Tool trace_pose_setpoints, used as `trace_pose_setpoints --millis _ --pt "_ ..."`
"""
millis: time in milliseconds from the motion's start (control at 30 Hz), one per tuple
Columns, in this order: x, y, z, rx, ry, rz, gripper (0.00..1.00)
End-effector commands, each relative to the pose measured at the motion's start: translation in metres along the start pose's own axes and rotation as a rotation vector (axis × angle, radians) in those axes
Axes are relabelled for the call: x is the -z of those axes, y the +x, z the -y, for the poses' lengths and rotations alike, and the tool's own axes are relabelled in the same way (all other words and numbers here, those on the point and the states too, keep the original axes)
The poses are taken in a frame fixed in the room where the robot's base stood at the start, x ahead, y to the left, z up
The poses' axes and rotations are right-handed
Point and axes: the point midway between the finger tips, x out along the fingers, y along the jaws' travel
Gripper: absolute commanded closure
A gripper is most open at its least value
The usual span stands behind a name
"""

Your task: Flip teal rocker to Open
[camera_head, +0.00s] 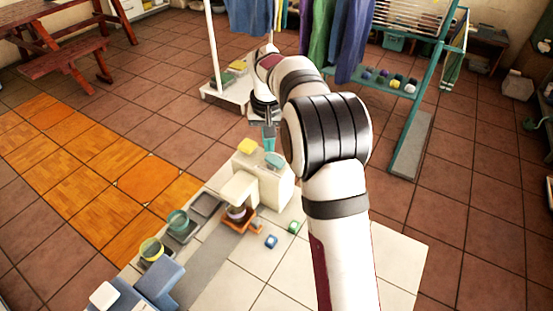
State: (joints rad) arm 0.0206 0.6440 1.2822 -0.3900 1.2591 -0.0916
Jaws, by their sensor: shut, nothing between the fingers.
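A cream box (270,184) stands on the pale tiled surface near the picture's middle. A teal rocker (274,161) sits on its top at the right, and a yellow rocker (246,146) sits at its left. Any Open marking is too small to read, and I cannot tell which way the teal rocker is tipped. My gripper (268,144) points down just above the teal rocker, shut and empty. I cannot tell whether its tips touch the rocker. My arm reaches in from the lower right and covers the area right of the box.
A cream dispenser-like block (239,189) stands left of the box over an orange tray (241,225). Small blue (271,241) and green (293,227) pieces lie in front. Cups stand at left. Hanging clothes (318,30) and a teal rack (418,85) are behind.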

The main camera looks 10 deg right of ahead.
Motion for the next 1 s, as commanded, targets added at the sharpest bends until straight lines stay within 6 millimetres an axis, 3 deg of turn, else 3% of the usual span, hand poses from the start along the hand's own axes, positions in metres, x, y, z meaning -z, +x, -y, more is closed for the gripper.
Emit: trace_pose_setpoints --millis 1000 --pt "-0.002 0.013 0.000 -0.001 -0.001 0.001 1.00"
